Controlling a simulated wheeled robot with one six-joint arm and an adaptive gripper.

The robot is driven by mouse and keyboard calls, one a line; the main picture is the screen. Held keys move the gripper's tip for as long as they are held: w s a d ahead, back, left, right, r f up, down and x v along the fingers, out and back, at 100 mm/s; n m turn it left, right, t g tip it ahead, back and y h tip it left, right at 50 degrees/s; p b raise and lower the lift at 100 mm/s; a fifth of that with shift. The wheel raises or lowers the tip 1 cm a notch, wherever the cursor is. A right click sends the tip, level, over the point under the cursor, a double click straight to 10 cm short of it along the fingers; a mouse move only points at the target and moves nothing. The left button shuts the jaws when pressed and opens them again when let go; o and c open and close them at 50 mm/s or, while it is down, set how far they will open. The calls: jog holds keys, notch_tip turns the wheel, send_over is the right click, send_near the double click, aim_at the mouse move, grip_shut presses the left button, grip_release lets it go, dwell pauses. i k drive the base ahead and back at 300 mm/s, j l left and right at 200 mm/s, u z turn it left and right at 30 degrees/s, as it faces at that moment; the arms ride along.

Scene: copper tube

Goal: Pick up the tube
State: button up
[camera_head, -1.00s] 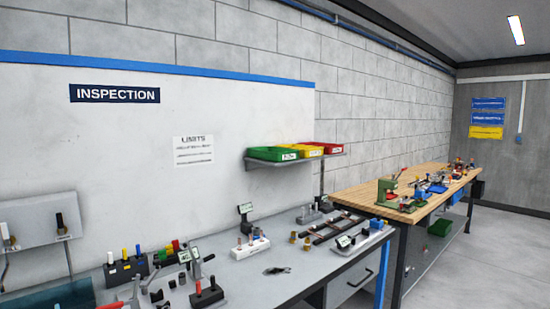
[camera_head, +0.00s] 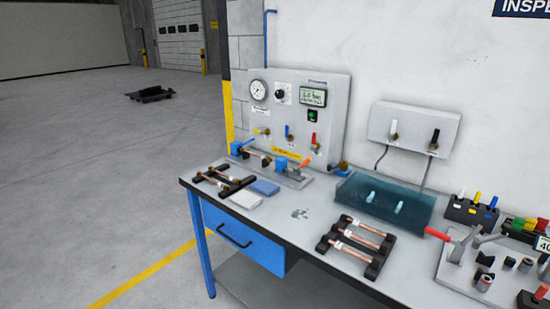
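Several copper tubes (camera_head: 352,250) lie side by side across a black rack (camera_head: 374,269) near the front of the grey bench, right of centre. A short copper-coloured piece (camera_head: 257,153) sits in the fixture below the gauge panel. I cannot tell which tube is the task's. My gripper is not in view.
A gauge panel (camera_head: 296,105), a teal tray (camera_head: 386,203) and a tool block (camera_head: 470,211) stand behind. Open floor (camera_head: 110,185) lies left, with a dark pallet-like object (camera_head: 151,94).

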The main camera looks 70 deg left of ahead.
aim_at(269, 160)
jog(key=i+l+u, duration=0.2)
jog(key=u, duration=0.3)
jog(key=i+l+u, duration=0.15)
jog(key=u, duration=0.35)
jog(key=l, duration=0.1)
